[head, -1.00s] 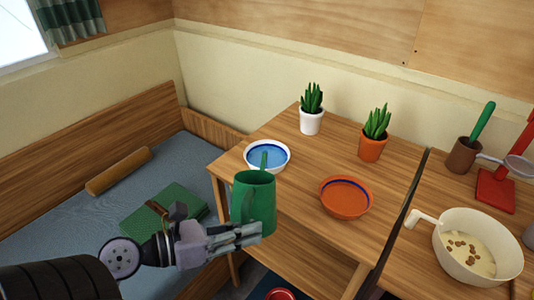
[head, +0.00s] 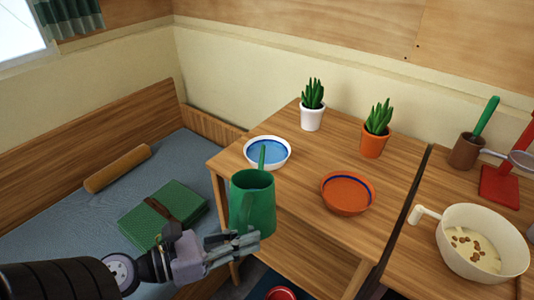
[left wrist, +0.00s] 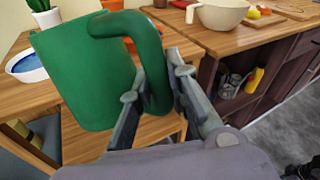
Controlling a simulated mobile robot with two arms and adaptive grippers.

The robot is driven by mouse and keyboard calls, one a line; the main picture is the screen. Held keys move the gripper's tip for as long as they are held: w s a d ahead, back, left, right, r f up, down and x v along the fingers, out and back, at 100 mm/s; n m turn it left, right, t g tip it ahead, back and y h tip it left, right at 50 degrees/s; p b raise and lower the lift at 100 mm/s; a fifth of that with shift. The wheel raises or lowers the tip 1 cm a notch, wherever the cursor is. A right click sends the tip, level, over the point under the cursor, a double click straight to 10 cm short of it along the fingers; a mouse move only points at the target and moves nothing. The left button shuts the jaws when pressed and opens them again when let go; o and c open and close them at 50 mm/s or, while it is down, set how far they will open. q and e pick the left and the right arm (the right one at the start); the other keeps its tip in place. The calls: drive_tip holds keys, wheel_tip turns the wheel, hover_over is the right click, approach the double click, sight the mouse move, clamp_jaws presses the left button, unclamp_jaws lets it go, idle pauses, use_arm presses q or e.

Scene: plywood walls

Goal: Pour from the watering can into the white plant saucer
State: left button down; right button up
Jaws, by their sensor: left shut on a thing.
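The green watering can (head: 252,203) is held in front of the small wooden table's near left corner. My left gripper (head: 232,246) is shut on its handle; in the left wrist view the fingers (left wrist: 156,90) lie either side of the handle of the can (left wrist: 85,75). The can looks about upright, its spout overlapping the white plant saucer (head: 287,161) in the head view. The saucer, blue inside, sits on the table's left side; its edge also shows in the left wrist view (left wrist: 28,76). No stream is visible. My right gripper is out of view.
An orange saucer (head: 348,208), a white-potted plant (head: 312,117) and an orange-potted plant (head: 374,146) share the table. A cream pan (head: 455,260) stands on the counter at right. A bed with a green book (head: 140,226) lies left.

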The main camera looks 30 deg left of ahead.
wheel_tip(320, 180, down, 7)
drive_tip(key=b, duration=0.5)
use_arm(q)
drive_tip(key=f, duration=0.1)
drive_tip(key=f+m+t, duration=0.1)
drive_tip(key=s+d+f+m+p, duration=0.1)
drive_tip(key=shift+s+f+h, duration=0.1)
drive_tip(key=shift+f+h, duration=0.1)
drive_tip(key=shift+h, duration=0.2)
wheel_tip(320, 180, up, 7)
drive_tip(key=p, duration=0.6)
drive_tip(key=shift+f+p, duration=0.15)
drive_tip(key=shift+p, duration=0.25)
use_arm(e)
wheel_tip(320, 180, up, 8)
use_arm(q)
drive_tip(key=shift+s, duration=0.1)
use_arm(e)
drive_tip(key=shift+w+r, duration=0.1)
